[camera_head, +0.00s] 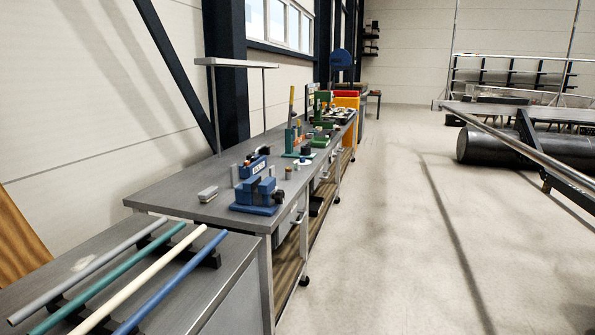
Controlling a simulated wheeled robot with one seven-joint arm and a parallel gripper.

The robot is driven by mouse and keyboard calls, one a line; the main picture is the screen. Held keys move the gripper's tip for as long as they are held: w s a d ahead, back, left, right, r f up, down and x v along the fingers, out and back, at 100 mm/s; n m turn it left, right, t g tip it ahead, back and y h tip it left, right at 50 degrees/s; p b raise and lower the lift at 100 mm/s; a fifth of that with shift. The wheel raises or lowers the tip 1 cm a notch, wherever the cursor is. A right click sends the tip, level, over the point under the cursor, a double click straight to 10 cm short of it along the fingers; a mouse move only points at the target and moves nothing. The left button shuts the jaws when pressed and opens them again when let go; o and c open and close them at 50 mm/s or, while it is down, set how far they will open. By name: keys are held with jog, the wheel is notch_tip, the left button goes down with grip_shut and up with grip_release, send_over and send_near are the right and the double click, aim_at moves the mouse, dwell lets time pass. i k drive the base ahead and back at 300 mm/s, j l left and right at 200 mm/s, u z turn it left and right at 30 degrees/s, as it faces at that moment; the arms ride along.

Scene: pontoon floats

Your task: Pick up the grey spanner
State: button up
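I cannot make out a grey spanner for certain in the head view. A long grey workbench (165,203) runs away from me along the left wall, with many small tools and fixtures on it. A small flat grey object (207,194) lies near its front left; I cannot tell what it is. Farther along the bench the items are too small to identify. My gripper is not in view.
A nearer grey table (215,300) carries a grey rod (85,272), a green rod (115,275), a cream rod (150,275) and a blue rod (175,280) on dark supports. A blue vise-like device (257,196) stands on the bench. Open floor (390,240) lies right; a dark cylinder (490,147) lies beyond.

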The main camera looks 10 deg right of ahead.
aim_at(263, 145)
jog(key=i+l+z, duration=0.3)
jog(key=i, duration=0.85)
jog(key=i+z, duration=0.3)
jog(key=i, duration=0.85)
jog(key=i+u, duration=0.1)
jog(key=i, duration=0.5)
jog(key=i+l+u, duration=0.1)
jog(key=i, duration=0.55)
jog(key=i+l+u, duration=0.1)
jog(key=i, duration=0.5)
jog(key=l, duration=0.1)
